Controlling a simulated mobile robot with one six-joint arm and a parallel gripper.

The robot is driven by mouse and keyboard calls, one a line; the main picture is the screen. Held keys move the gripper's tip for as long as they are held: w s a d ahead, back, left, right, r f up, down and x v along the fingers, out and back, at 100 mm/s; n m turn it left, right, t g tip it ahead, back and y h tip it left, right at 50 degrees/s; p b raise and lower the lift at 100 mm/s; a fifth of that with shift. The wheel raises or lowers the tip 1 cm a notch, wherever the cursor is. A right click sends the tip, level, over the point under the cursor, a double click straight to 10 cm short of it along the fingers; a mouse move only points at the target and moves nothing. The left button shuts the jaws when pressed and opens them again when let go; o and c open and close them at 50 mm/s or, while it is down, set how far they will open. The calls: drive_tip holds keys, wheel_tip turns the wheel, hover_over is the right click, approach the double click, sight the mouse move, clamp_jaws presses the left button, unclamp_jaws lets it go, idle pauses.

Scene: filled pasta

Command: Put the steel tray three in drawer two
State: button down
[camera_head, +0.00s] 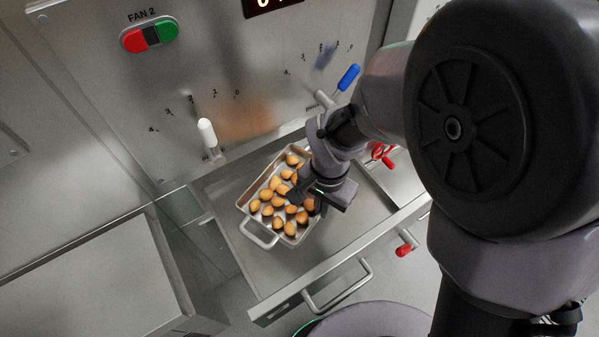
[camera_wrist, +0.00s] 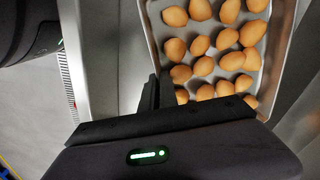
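The steel tray (camera_head: 247,201) is a shallow metal tray with a wire handle at its near end, holding several brown egg-like pieces (camera_head: 275,190). It appears within the outline of an open steel drawer (camera_head: 345,232); I cannot tell whether it rests on the drawer floor or hangs just above. My gripper (camera_head: 307,191) is over the tray's right side, hiding part of the rim. In the wrist view the tray (camera_wrist: 149,38) fills the top right, and a dark finger of my gripper (camera_wrist: 185,105) is at its lower left corner. The grip itself is hidden.
The drawer's pull handle (camera_head: 338,290) faces the near side. A steel counter or cabinet (camera_head: 85,275) stands at left. The panel behind has a white knob (camera_head: 207,133), a blue-handled lever (camera_head: 348,77) and FAN 2 buttons (camera_head: 150,35). A red-tipped lever (camera_head: 404,249) sits right of the drawer.

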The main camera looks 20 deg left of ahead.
sight(319, 230)
wheel_tip(319, 230, down, 10)
drive_tip(key=b, duration=0.4)
drive_tip(key=shift+r, duration=0.1)
drive_tip(key=c, duration=1.6)
unclamp_jaws()
drive_tip(key=shift+c, duration=0.2)
drive_tip(key=shift+r, duration=0.15)
wheel_tip(319, 230, up, 12)
drive_tip(key=p, duration=0.5)
drive_tip(key=shift+p, duration=0.35)
drive_tip(key=s+d+r+t+y, duration=0.1)
drive_tip(key=s+d+r+t, duration=0.2)
drive_tip(key=d+r, duration=0.4)
drive_tip(key=s+d+r+t+y, duration=0.1)
drive_tip(key=s+d+r, duration=0.3)
drive_tip(key=d+r, duration=0.4)
wheel_tip(319, 230, up, 4)
drive_tip(key=shift+d+r+m+t, duration=0.15)
drive_tip(key=shift+r+m+t, duration=0.2)
drive_tip(key=shift+t, duration=0.55)
drive_tip(key=shift+f, duration=0.1)
